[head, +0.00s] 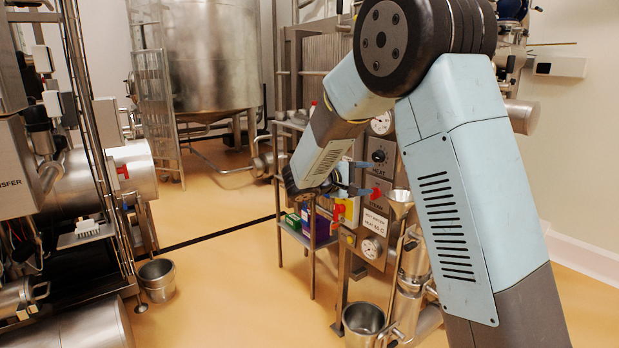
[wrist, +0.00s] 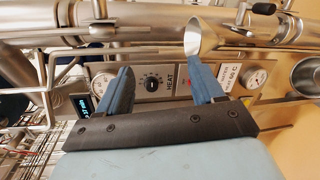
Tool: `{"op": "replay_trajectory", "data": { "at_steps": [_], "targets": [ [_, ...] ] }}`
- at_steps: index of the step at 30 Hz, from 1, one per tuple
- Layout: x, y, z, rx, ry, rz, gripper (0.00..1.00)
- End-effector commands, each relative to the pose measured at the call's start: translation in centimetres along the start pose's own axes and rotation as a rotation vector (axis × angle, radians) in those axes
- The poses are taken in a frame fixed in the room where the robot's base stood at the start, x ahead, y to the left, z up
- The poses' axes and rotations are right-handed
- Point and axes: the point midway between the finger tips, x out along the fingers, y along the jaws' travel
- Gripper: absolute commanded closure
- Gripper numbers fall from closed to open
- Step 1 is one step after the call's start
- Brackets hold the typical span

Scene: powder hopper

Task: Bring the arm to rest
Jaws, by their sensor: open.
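My arm reaches from the right of the head view, bent at a large dark joint, with its forearm slanting down to the left. My gripper (head: 366,178) is at the end of it, in front of the steel control panel (head: 377,217). In the wrist view my gripper (wrist: 161,68) shows two blue fingers spread apart with nothing between them. The panel's black knob marked HEAT (wrist: 152,83) shows through the gap. A metal funnel (wrist: 205,36) is just beyond the right finger; it also shows in the head view (head: 400,198). Whether the fingers touch anything is not clear.
Steel pipes (wrist: 130,33) run across the wrist view beyond the fingers. A small shelf (head: 302,236) with coloured boxes stands left of the panel. Steel buckets stand at the lower left (head: 157,280) and below the panel (head: 363,320). The floor between the machines is open.

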Motion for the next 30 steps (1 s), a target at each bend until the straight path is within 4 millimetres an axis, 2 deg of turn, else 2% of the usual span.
{"op": "replay_trajectory", "data": {
  "at_steps": [8, 15, 23, 30],
  "targets": [
    [1.5, 0.4, 5.8, 0.05, -0.058, -0.158, 0.33],
    [2.1, 0.0, 13.7, 0.142, -0.111, -0.387, 0.33],
    [0.7, -1.3, 21.2, 0.271, -0.124, -0.629, 0.33],
    [-1.8, -2.8, 26.8, 0.414, -0.1, -0.828, 0.33]
  ]
}}
